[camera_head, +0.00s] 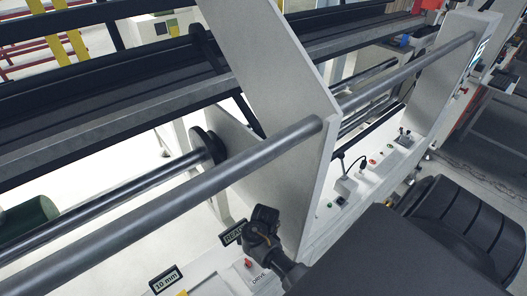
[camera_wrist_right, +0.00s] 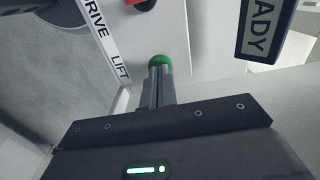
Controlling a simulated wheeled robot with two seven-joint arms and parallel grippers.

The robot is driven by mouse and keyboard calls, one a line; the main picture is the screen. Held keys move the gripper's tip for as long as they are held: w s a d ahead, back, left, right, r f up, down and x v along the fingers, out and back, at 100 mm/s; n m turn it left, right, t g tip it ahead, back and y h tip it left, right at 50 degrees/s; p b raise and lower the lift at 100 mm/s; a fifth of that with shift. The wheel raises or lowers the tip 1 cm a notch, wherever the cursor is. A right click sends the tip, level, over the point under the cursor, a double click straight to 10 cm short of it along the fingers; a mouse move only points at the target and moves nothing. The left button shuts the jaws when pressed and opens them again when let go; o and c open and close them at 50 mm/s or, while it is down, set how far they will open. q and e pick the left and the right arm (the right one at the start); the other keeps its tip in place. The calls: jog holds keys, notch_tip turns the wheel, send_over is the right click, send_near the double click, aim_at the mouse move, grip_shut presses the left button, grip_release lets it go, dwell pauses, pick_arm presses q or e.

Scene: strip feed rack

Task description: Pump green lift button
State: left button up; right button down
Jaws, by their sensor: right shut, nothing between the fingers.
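The green lift button (camera_wrist_right: 160,61) shows in the right wrist view, beside the strip lettered LIFT (camera_wrist_right: 121,72). My right gripper (camera_wrist_right: 160,72) is shut and empty, with its fingertips right at the button's near edge. I cannot tell whether the tips touch or press it, as the fingers cover part of it. In the head view my right gripper (camera_head: 263,222) is a dark shape above the white panel, in front of the upright plate, and the green button is hidden there. My left gripper is not in view.
A red button (camera_head: 248,263) sits by the DRIVE label (camera_head: 260,279), close to my right gripper. The READY sign (camera_head: 232,235) is beside the gripper. A white upright plate (camera_head: 290,130) and long grey bars (camera_head: 150,215) stand close by. More small buttons (camera_head: 375,161) lie beyond the plate.

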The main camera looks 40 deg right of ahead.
dwell(0.5)
jog(key=shift+f+b, duration=0.35)
jog(key=shift+f, duration=0.05)
jog(key=shift+r+p, duration=0.75)
jog(key=shift+p, duration=0.25)
jog(key=shift+a+f, duration=0.1)
